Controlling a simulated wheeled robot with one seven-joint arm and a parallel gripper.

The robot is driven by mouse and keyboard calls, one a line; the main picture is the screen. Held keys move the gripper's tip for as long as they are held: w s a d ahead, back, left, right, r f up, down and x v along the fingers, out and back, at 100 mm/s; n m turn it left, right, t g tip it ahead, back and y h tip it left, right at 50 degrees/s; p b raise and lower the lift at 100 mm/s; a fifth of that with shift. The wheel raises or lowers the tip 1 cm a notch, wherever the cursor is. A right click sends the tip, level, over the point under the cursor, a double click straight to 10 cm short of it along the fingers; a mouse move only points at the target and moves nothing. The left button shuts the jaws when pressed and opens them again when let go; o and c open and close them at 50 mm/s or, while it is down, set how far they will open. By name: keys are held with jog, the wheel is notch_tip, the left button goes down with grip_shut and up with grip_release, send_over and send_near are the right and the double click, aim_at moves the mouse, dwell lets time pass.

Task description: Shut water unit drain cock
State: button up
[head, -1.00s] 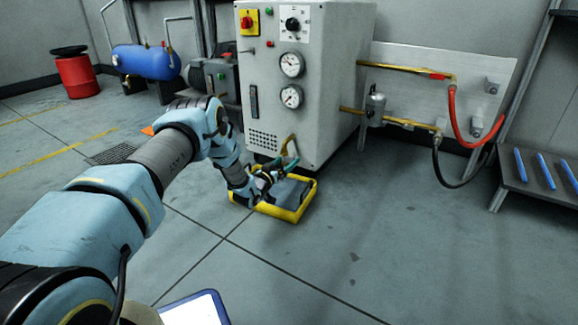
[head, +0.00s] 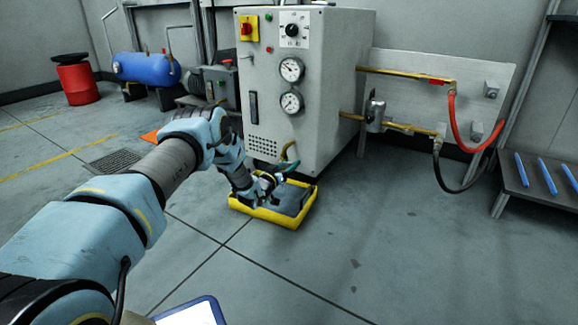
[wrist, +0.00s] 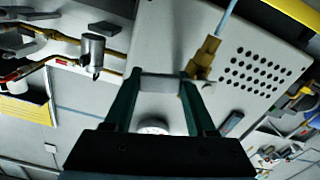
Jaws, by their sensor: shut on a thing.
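The water unit (head: 325,90) is a grey cabinet with gauges and a dial on its front. Its drain cock sits low at the front, with a small brass fitting (head: 284,152). In the wrist view the brass cock body (wrist: 204,58) lies just beyond my right fingertip, with a pale tube at its far end. A flat metal lever (wrist: 161,83) runs from it across between my green fingers, roughly crosswise to the body. My gripper (head: 279,174) is shut on this lever; the wrist view shows its fingertips (wrist: 160,78) around it. The head view hides most of the lever.
A yellow-rimmed tray (head: 266,216) lies on the floor under my gripper. Brass pipes (head: 400,72) and red and black hoses (head: 451,122) run at the right. A rack with blue rods (head: 542,173) stands at far right.

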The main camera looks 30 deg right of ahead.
grip_shut()
dwell(0.3)
jog(key=shift+s+d+f+m, duration=0.15)
jog(key=shift+f+m, duration=0.2)
jog(key=shift+m, duration=0.25)
jog(key=shift+f+m, duration=0.4)
jog(key=shift+m, duration=0.5)
jog(key=o, duration=0.8)
grip_release()
